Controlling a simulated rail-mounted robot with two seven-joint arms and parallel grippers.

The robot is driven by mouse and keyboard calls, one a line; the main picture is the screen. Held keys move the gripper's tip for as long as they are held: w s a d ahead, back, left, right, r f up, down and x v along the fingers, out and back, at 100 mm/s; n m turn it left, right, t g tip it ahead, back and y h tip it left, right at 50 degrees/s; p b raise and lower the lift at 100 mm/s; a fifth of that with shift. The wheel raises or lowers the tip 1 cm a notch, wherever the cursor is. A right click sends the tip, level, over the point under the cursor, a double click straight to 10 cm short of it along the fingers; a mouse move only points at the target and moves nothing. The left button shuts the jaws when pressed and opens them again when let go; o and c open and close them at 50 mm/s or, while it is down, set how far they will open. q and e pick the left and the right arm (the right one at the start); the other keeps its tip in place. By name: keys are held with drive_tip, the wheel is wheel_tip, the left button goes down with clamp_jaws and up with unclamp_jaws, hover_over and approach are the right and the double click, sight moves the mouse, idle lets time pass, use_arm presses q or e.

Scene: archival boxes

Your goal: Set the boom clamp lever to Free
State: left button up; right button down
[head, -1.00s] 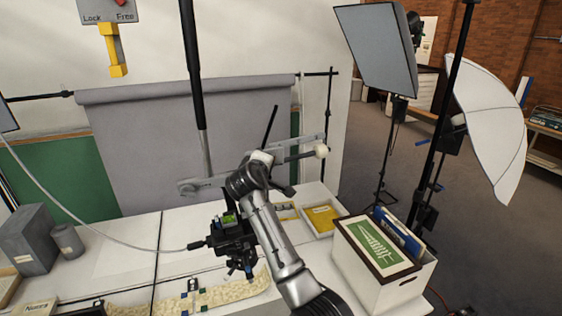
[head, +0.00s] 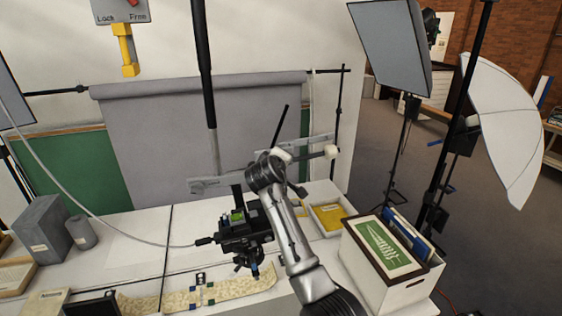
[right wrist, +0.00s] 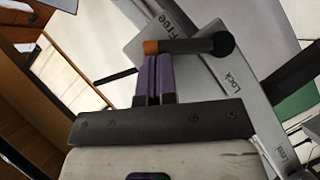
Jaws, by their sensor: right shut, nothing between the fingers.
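In the right wrist view, a dark lever (right wrist: 190,45) with a round black end and an orange end lies across a grey plate (right wrist: 135,48) marked Free and Lock. Its black end shows between the two words. My right gripper (right wrist: 157,58) has its purple fingers together and empty, tips right at the lever's orange end. I cannot tell if they touch it. In the head view my right arm reaches to a grey bar (head: 213,185) before the backdrop; its gripper is not clearly visible. My left gripper is not in view.
A separate yellow handle (head: 126,50) hangs under a Lock/Free sign (head: 120,12) on the upper left. A black camera-like device (head: 243,228) stands beside my arm. A box of files (head: 365,275) stands on the right table, near softbox (head: 390,45) and umbrella (head: 503,120) stands.

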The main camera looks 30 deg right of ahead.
drive_tip(key=shift+r, duration=0.1)
drive_tip(key=w+a+r+b+v, duration=0.1)
drive_tip(key=w+v, duration=0.1)
drive_tip(key=v, duration=1.1)
drive_tip(key=shift+r+b, duration=0.3)
drive_tip(key=shift+b, duration=0.1)
